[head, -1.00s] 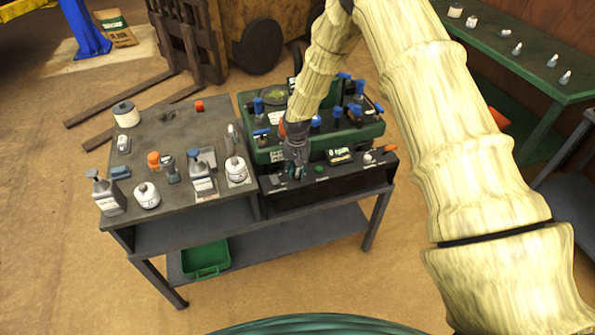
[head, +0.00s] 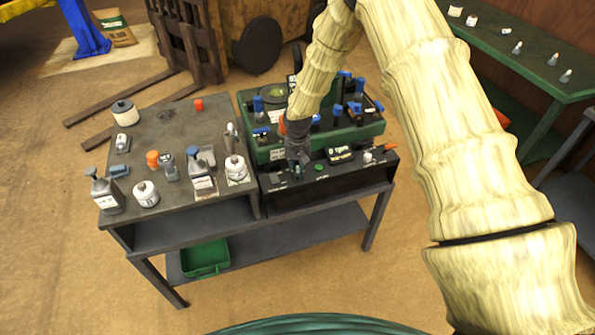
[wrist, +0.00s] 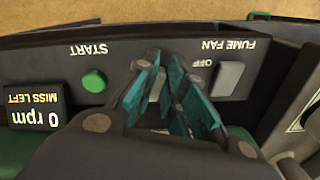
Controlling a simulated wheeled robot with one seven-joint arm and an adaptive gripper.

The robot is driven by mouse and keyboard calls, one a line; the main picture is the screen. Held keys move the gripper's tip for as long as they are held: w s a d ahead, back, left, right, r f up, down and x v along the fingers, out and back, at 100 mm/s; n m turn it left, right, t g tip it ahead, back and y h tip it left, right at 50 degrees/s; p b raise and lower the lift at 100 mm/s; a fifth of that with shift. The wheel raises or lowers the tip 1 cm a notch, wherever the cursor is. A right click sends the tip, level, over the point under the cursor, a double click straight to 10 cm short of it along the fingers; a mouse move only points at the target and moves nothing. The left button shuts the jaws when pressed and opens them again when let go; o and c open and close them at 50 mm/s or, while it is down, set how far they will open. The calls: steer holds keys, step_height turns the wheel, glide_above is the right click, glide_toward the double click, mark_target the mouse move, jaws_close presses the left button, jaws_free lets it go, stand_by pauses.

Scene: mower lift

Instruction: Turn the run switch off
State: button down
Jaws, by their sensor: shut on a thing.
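The dark control panel (head: 335,175) runs along the front of the bench's right part. In the wrist view it appears upside down, with a green START button (wrist: 94,81), a light grey rocker switch (wrist: 228,77) by the words FUME FAN, and a display (wrist: 38,110) reading 0 rpm and MISS LEFT. My gripper (wrist: 166,98), with teal fingers, is down at the panel between the button and the rocker, shut on a small pale part (wrist: 158,84), apparently the run switch, mostly hidden by the fingers. An OFF label shows beside the fingers. In the head view my gripper (head: 297,171) is small and dark.
A green tray (head: 370,131) with blue-topped items stands just behind the panel. Bottles and cans, such as a white can (head: 237,169), crowd the bench top (head: 175,125) to the left. A green bin (head: 206,258) sits on the lower shelf.

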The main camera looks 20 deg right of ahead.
steer(key=n, duration=0.3)
steer(key=n+b, duration=0.1)
steer(key=n, duration=0.1)
steer(key=shift+d, duration=0.35)
steer(key=shift+d+n+b, duration=0.15)
steer(key=shift+n+b, duration=0.05)
steer(key=shift+n, duration=1)
steer(key=shift+d+n+b, duration=0.1)
steer(key=shift+n+b, duration=0.1)
steer(key=shift+n, duration=1)
steer(key=shift+w, duration=0.1)
steer(key=c, duration=1.5)
jaws_free()
steer(key=shift+r, duration=0.1)
step_height(320, 180, up, 12)
